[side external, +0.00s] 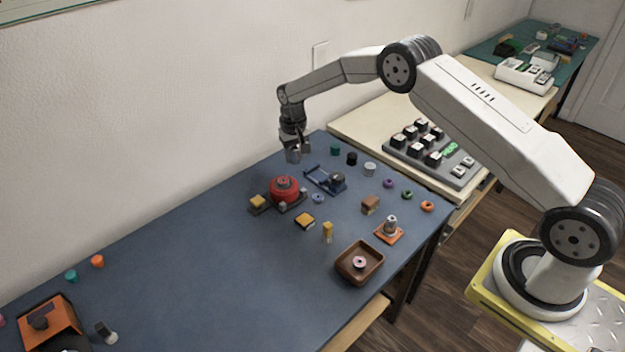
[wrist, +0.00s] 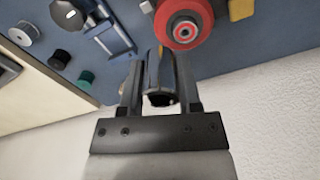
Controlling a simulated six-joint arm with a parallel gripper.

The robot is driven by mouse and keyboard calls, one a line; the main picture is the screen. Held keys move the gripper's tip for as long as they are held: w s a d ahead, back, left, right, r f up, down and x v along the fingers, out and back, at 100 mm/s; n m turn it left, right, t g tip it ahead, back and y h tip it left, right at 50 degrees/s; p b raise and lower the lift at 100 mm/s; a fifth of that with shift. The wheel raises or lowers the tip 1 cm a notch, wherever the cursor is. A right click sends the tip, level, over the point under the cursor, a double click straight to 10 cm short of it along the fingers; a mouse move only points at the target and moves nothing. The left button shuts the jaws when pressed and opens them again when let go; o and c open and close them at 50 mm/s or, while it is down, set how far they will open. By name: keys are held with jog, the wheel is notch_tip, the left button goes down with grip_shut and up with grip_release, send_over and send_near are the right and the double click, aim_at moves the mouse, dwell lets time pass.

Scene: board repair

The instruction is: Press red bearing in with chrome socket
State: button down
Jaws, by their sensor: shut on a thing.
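My gripper (side external: 298,148) is shut on the chrome socket (side external: 292,156), a grey metallic cylinder. In the wrist view the socket (wrist: 159,90) sits between the two fingers, with a dark open end. The socket is in the air, behind and slightly right of a round red housing (side external: 275,194) and apart from it. In the wrist view the red housing (wrist: 205,13) lies beyond the fingertips, a little right of them.
A blue clamp-like fixture (side external: 318,178) stands right of the housing. Yellow-topped blocks (side external: 258,201) (side external: 305,221) are close by. A brown tray (side external: 345,268) holds a pink ring, and an orange plate (side external: 381,235) bears a metal part. The mat's left middle is mostly clear.

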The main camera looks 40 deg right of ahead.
aim_at(284, 180)
jog(key=shift+w+a+r, duration=0.15)
jog(key=shift+w+a, duration=0.45)
jog(key=shift+a, duration=0.1)
jog(key=shift+w+a+r, duration=0.1)
jog(key=shift+w+a, duration=0.5)
jog(key=shift+a, duration=0.1)
jog(key=shift+f, duration=0.2)
jog(key=shift+f, duration=2.8)
jog(key=shift+s+f, duration=0.1)
jog(key=shift+f, duration=1.1)
dwell(0.4)
jog(key=shift+r, duration=3.65)
jog(key=shift+d, duration=0.15)
